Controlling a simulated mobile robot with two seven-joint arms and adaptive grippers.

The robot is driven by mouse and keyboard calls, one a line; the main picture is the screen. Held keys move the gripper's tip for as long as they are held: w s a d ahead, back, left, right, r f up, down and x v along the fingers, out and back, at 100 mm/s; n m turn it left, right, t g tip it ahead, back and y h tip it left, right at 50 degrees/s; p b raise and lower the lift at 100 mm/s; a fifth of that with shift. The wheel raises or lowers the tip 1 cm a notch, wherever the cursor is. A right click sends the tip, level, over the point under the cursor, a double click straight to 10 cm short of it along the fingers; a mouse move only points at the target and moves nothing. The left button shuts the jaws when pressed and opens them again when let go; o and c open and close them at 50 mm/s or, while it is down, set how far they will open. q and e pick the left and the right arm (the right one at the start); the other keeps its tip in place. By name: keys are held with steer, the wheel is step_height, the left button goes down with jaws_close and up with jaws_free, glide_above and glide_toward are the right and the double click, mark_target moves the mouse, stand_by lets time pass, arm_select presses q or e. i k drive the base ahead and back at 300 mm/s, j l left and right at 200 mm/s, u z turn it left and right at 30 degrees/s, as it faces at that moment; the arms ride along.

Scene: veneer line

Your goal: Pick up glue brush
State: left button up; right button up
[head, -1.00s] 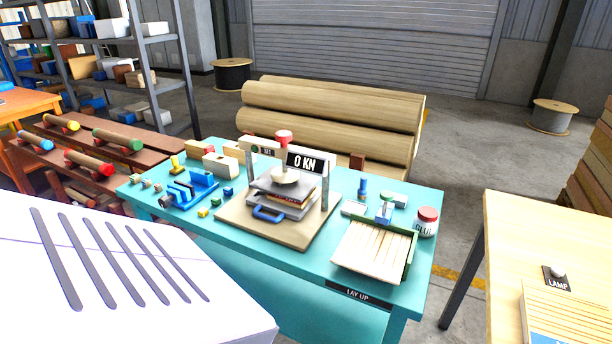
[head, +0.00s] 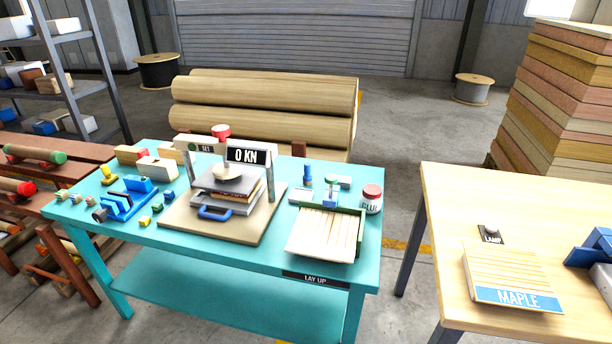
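I cannot clearly tell a glue brush in the head view. A glue jar (head: 371,200) with a red lid stands at the right end of the teal lay-up table (head: 240,262). Left of the jar, a small upright blue piece (head: 307,176) stands near the table's back edge. A blue and green piece (head: 330,195) stands behind the tray of pale wood strips (head: 322,235); either could be a handled tool, but they are too small to tell. Neither of my grippers is in view.
A press (head: 225,190) with a "0 KN" display stands mid-table. Blue fixtures (head: 126,204) and small blocks lie to its left. A wooden table (head: 450,215) with a maple stack (head: 510,277) stands right, across a floor gap. Logs (head: 260,125) lie behind.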

mark_target(307, 178)
steer(key=i+j+z, duration=0.1)
steer(key=i+j, duration=0.65)
steer(key=j, duration=0.25)
steer(key=i+z, duration=0.1)
steer(key=z, duration=1.3)
